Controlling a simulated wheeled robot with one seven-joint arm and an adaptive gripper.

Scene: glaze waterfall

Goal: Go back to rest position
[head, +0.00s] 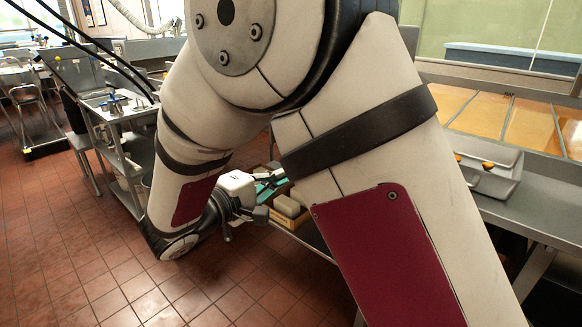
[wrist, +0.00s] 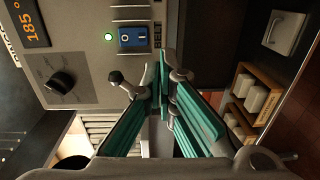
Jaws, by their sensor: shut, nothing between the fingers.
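My gripper (wrist: 163,88) shows in the wrist view with its teal fingers drawn together at the tips and nothing between them. In the head view my gripper (head: 272,187) is low, past the bend of my arm, and partly hidden by it. My arm is folded and fills the middle of the head view. In the wrist view the fingers point toward a grey machine panel (wrist: 90,35) with a lit display (wrist: 30,22), a black knob (wrist: 62,82), a green light and a blue switch (wrist: 133,38). I cannot tell the gap between fingertips and panel.
A wooden crate of pale blocks (wrist: 235,112) is at the right in the wrist view. In the head view, a metal counter (head: 535,215) with a grey tray (head: 503,182) stands right, and a cart (head: 122,140) left. Tiled floor (head: 70,245) at the lower left is clear.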

